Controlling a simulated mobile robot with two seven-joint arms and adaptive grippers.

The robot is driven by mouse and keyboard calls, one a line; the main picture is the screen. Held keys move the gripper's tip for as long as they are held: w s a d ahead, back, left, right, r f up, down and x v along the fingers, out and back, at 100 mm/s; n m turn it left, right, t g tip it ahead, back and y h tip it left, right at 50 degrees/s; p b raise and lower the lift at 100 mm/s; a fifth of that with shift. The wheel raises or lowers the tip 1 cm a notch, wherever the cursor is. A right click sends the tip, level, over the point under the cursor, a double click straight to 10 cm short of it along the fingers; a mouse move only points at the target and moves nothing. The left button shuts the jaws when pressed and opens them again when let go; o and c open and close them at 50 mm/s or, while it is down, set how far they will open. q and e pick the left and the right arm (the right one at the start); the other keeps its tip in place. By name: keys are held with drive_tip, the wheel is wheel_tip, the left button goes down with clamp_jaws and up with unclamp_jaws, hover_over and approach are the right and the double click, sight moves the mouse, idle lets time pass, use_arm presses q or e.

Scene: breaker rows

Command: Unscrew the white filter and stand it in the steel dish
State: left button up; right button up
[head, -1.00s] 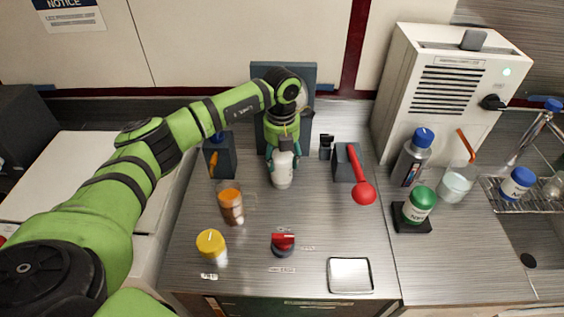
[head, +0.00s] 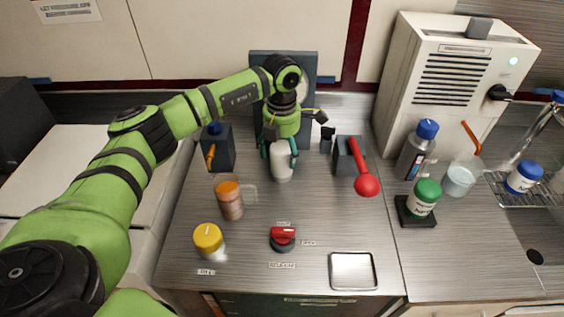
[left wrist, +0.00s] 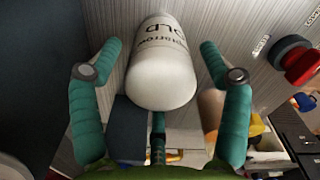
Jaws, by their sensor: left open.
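The white filter (head: 282,162) is upright in front of a dark back panel (head: 303,68). In the left wrist view the filter (left wrist: 162,70) shows dark lettering including "OLD". My left gripper (head: 279,152) comes down from above, its teal fingers on either side of the filter. In the left wrist view the open fingers (left wrist: 164,78) straddle it, with gaps on both sides. The filter's upper end is hidden under the gripper, so I cannot tell how it is attached. The shallow steel dish (head: 352,271) is empty at the front right of the counter. My right gripper is not in view.
A green-capped jar (head: 422,197) is further right.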

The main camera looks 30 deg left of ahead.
use_arm(q)
drive_tip(key=m+b, duration=0.2)
drive_tip(key=m, duration=0.9)
drive_tip(key=shift+b, duration=0.4)
